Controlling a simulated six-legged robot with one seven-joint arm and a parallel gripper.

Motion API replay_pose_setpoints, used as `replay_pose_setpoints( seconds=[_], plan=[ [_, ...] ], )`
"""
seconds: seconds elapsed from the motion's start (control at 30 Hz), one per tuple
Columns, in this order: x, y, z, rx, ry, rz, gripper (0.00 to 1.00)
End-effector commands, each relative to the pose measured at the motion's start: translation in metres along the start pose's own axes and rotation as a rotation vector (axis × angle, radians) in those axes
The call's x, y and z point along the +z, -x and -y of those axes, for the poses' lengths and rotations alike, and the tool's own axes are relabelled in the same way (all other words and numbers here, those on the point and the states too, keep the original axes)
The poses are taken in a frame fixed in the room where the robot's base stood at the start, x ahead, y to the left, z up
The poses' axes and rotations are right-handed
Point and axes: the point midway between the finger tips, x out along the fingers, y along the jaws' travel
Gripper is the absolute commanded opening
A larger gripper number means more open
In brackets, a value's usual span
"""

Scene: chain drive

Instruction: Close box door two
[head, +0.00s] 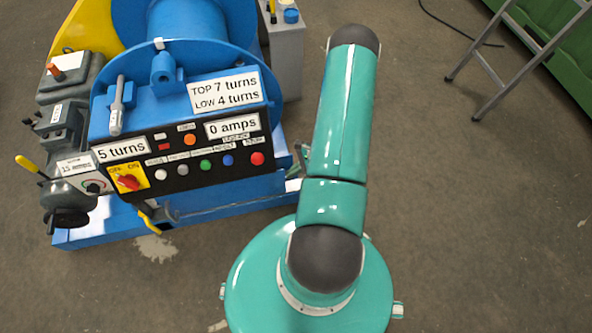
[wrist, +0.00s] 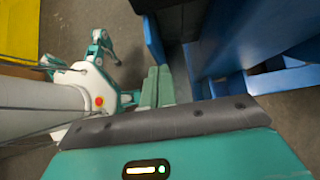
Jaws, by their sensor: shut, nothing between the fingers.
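My gripper (wrist: 158,72) shows in the wrist view as two green fingers side by side, shut and empty. Just right of the fingers is a blue frame (wrist: 245,40) with upright plates and a dark grey face at its top. I cannot tell whether the fingers touch it. No part is clearly marked as box door two, and I cannot tell whether a door is open or shut. In the head view my arm rises right of the blue machine (head: 185,55); my gripper is not clearly visible there.
The machine's front has a black button panel (head: 205,157) and a red-yellow switch (head: 128,181). A grey box (head: 287,50) stands behind it. A stepladder (head: 515,60) and green container (head: 570,50) are at upper right. The floor at right is clear.

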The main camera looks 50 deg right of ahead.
Motion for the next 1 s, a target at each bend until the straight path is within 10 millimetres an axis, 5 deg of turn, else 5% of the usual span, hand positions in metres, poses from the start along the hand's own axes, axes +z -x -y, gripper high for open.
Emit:
replay_pose_setpoints(
  seconds=[0.5, 1.0],
  plan=[
    [0.034, -0.034, 0.0, 0.001, 0.001, 0.001, 0.0],
    [0.031, -0.031, 0.001, 0.001, 0.001, 0.0, 0.0]
  ],
)
